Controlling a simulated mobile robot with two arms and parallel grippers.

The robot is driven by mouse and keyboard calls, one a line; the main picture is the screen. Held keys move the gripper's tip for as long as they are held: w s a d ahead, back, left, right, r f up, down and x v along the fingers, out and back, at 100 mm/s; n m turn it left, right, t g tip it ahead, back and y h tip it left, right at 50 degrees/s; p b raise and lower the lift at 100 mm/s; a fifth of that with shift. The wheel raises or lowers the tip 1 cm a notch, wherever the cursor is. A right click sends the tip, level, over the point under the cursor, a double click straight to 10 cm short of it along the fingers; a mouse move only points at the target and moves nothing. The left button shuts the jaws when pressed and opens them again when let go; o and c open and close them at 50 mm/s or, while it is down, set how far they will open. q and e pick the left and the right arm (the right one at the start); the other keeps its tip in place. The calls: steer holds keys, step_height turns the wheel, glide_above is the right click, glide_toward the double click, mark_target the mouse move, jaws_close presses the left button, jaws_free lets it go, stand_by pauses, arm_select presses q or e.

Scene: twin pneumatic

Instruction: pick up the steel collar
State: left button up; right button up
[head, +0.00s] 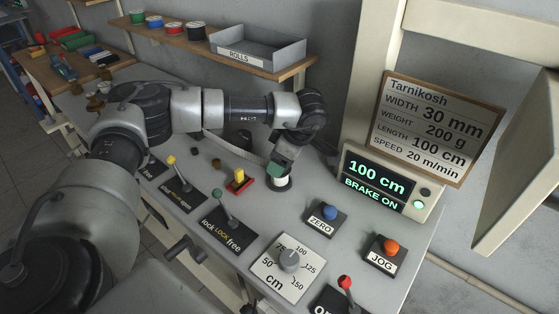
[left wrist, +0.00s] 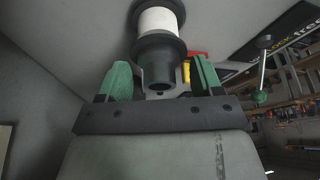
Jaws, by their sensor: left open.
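My left gripper (head: 277,169) reaches down over a white upright cylinder (head: 281,182) with a dark base on the bench. In the left wrist view, the same gripper (left wrist: 160,70) is open, with green fingers on either side of a dark grey round piece (left wrist: 161,58) with a hole in its end. This piece looks like the steel collar and sits in line with the white cylinder (left wrist: 158,21). A gap shows beside each finger. In the head view the collar is mostly hidden by the gripper. My right gripper is not in view.
A red-and-yellow switch (head: 239,181) stands just left of the gripper. Levers, a dial plate (head: 288,266), a ZERO button (head: 328,213) and a JOG button (head: 388,247) stand nearer. A display box (head: 380,184) reads "100 cm, BRAKE ON". A grey ROLLS tray (head: 257,52) sits on the shelf.

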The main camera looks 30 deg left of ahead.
arm_select(q)
steer(key=c, duration=0.9)
steer(key=shift+r, duration=0.1)
